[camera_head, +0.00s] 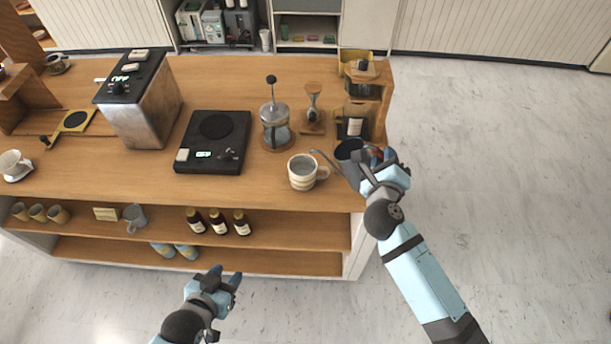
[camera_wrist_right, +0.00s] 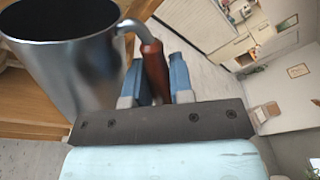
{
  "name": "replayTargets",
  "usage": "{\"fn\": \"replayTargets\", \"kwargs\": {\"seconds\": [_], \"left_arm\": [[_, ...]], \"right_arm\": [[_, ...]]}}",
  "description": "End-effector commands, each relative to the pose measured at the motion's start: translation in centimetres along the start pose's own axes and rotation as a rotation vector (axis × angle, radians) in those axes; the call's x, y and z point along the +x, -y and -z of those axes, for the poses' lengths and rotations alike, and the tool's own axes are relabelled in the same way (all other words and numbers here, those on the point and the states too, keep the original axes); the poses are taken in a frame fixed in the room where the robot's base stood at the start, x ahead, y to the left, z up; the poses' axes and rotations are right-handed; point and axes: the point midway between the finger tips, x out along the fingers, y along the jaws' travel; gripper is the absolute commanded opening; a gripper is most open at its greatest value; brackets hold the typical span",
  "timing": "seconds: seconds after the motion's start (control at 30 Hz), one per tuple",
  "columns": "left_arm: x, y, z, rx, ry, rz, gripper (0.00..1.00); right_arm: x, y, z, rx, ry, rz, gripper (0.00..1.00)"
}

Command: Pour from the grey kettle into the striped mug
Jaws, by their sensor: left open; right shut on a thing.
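The striped mug (camera_head: 302,172), white with tan bands, stands upright on the counter near its front edge, its handle to the right. The grey kettle (camera_head: 348,151) is just right of it, its thin spout pointing left towards the mug. In the right wrist view the kettle (camera_wrist_right: 75,65) shows its open top and a brown handle (camera_wrist_right: 155,72). My right gripper (camera_head: 385,160) is shut on that handle; the fingers (camera_wrist_right: 155,80) lie on both sides of it. My left gripper (camera_head: 226,278) is open and empty, in front of the cart.
A French press (camera_head: 275,127) and a pour-over stand (camera_head: 312,112) are behind the mug. A black scale (camera_head: 213,142) lies to the left. A wooden rack (camera_head: 362,95) stands behind the kettle. Bottles (camera_head: 217,221) stand on the shelf below.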

Motion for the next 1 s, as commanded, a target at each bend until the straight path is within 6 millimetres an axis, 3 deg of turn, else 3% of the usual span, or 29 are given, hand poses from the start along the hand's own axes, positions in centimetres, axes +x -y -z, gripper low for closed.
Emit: {"fn": "replayTargets", "kwargs": {"seconds": [0.53,1.0], "left_arm": [[-0.1,0.0,0.1,0.0,0.0,0.0,0.43],[-1.2,0.0,1.8,0.0,-0.001,0.0,0.43]], "right_arm": [[0.0,0.1,-0.1,0.002,0.001,0.001,0.0],[-0.1,0.6,-0.8,-0.038,-0.007,-0.002,0.0]]}}
